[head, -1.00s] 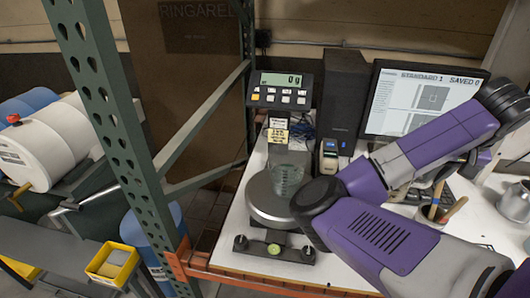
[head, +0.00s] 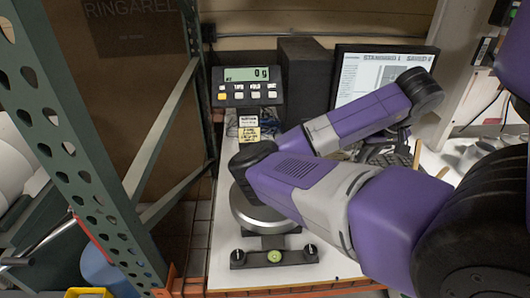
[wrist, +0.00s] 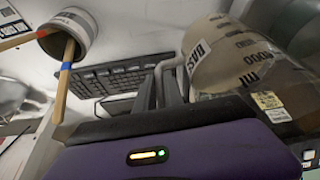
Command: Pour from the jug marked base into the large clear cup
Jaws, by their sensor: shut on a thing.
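The jug marked base (wrist: 232,58) is a beige, cloudy container with dark printing, lying tilted in the upper right of the wrist view. My gripper (wrist: 171,86) is shut on its pale handle (wrist: 163,72). In the head view my purple arm covers the scale area, and I cannot make out the jug or gripper there. The large clear cup is hidden now behind my arm.
A pot (wrist: 72,32) with wooden-handled brushes stands left of the gripper in the wrist view, near a dark keyboard (wrist: 118,75). A monitor (head: 385,68) and black speaker (head: 304,78) stand behind the scale. A green rack post (head: 70,130) rises at the left.

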